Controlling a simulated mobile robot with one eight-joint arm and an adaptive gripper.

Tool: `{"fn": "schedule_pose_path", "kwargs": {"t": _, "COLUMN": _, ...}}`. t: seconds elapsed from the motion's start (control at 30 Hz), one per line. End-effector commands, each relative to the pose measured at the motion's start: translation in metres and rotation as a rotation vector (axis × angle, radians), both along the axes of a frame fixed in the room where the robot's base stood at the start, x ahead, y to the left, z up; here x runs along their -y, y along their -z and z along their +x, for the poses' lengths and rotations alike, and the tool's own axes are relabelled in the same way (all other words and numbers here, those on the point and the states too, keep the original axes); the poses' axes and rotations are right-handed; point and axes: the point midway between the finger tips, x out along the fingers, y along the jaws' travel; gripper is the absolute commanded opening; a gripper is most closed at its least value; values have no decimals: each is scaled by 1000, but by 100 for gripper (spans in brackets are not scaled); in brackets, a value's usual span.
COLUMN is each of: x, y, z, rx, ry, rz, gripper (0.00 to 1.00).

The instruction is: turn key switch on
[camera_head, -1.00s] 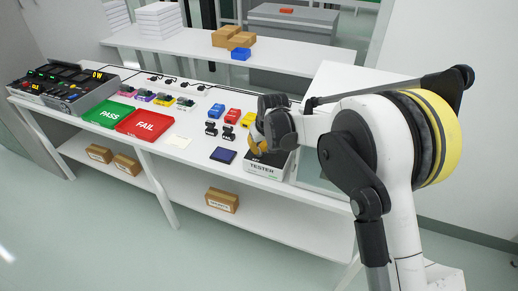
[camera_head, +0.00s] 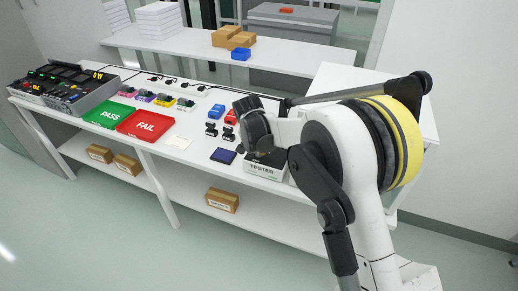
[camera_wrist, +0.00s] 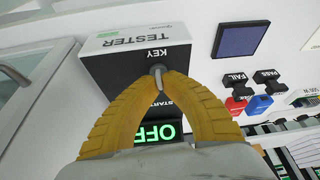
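The tester (camera_head: 264,168) is a white box with a dark top at the front edge of the bench, and my arm partly covers it in the head view. The wrist view shows its dark panel (camera_wrist: 105,72) upside down, with labels KEY and START. The grey key switch (camera_wrist: 158,72) stands under the KEY label. My gripper (camera_wrist: 160,80) has its yellow fingertips closed together around the key. A green lit display (camera_wrist: 157,132) lies between the fingers, partly hidden; its letters look like OFF.
A dark blue square pad (camera_head: 223,155) lies left of the tester. Two black stamps (camera_head: 228,133) stand behind it, near blue and red bins. Green PASS (camera_head: 106,115) and red FAIL (camera_head: 146,124) trays lie further left.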

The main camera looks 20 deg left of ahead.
Motion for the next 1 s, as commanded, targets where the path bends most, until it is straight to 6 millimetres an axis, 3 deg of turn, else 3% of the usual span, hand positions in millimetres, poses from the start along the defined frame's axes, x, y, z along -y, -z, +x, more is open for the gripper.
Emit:
{"fn": "schedule_pose_path", "kwargs": {"t": 0.6, "x": 0, "y": 1, "z": 0, "rx": -3, "ry": 553, "rz": -2, "gripper": 0}}
{"fn": "schedule_pose_path", "kwargs": {"t": 1.0, "x": 0, "y": 1, "z": -1, "rx": -4, "ry": 748, "rz": -1, "gripper": 0}}
